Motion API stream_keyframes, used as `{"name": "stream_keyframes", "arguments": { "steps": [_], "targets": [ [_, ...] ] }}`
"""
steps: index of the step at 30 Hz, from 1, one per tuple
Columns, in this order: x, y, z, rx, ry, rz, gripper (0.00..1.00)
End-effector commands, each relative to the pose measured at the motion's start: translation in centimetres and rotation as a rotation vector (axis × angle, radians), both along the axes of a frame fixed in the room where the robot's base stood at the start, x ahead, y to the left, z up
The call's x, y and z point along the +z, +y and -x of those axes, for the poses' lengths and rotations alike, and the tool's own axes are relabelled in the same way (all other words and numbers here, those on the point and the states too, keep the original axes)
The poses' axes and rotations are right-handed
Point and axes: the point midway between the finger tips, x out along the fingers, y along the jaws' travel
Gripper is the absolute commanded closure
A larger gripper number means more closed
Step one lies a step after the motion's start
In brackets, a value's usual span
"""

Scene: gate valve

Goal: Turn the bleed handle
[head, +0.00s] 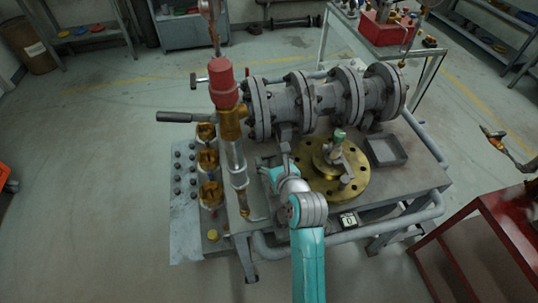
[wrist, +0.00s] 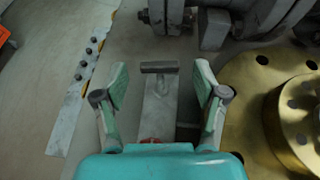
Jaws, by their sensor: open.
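A grey T-shaped piece with a short round crossbar (wrist: 159,67) shows in the wrist view. It lies between the two spread fingers of my gripper (wrist: 160,80), with a visible gap on each side. I take it to be the bleed handle, but no label shows. In the head view my gripper (head: 272,174) is over the bench just below the grey flanged valve body (head: 330,100), and my wrist hides much of this spot. My gripper is open and holds nothing. A small patch of red shows near the palm in the wrist view.
A brass flange (head: 318,188) lies right of my gripper. A vertical pipe with a red cap (head: 223,82) and a grey lever (head: 176,117) stands to the left. A grey tray (head: 385,151) sits at the right, and a rail (head: 350,232) runs along the bench front.

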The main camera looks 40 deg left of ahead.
Motion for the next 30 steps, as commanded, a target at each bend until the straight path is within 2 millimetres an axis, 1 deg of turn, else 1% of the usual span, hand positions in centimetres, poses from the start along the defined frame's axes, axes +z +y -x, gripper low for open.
{"name": "stream_keyframes", "arguments": {
  "steps": [1,6,11,17,18,19,25,30],
  "targets": [
    [-0.2,0.6,-0.4,0.001,-0.001,-0.001,0.29],
    [-0.8,1.9,-1.2,0.0,-0.001,0.0,0.29],
    [-1.1,2.3,-1.4,0.0,0.0,0.001,0.29],
    [-1.1,2.3,-1.4,0.0,-0.001,0.0,0.29],
    [-1.1,2.3,-1.4,0.0,-0.001,0.0,0.32],
    [-1.1,2.3,-1.4,0.0,-0.001,0.0,0.39],
    [-1.1,2.3,-1.4,0.0,-0.001,0.0,0.89],
    [-1.1,2.3,-1.4,-0.007,-0.001,0.002,0.9]
  ]
}}
